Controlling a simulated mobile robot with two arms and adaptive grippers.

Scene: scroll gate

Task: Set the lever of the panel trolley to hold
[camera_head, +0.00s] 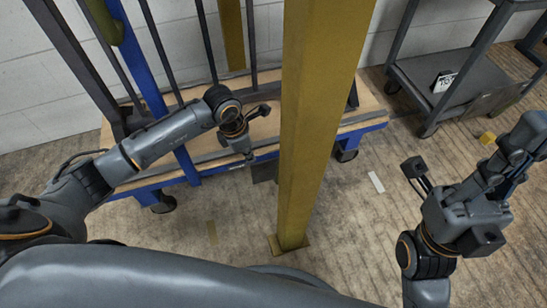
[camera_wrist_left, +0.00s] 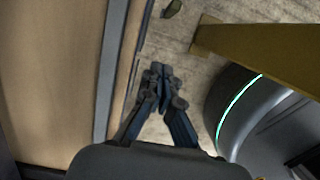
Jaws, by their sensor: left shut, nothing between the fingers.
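The panel trolley (camera_head: 215,164) has a wooden deck, blue frame and dark upright bars, and stands against the wall. Its deck also fills the left of the left wrist view (camera_wrist_left: 52,80). My left gripper (camera_head: 250,160) points down at the deck's front edge, shut and empty. Its fingertips meet in the left wrist view (camera_wrist_left: 165,72), beside the trolley's side and above the floor. I cannot make out the lever or its setting. A small dark part (camera_wrist_left: 172,9) shows ahead of the fingers, too unclear to name. My right gripper (camera_head: 520,145) is at the far right, away from the trolley.
A yellow post (camera_head: 312,130) stands on the floor just right of my left gripper and hides part of the trolley. A grey shelf cart (camera_head: 455,75) stands at the back right.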

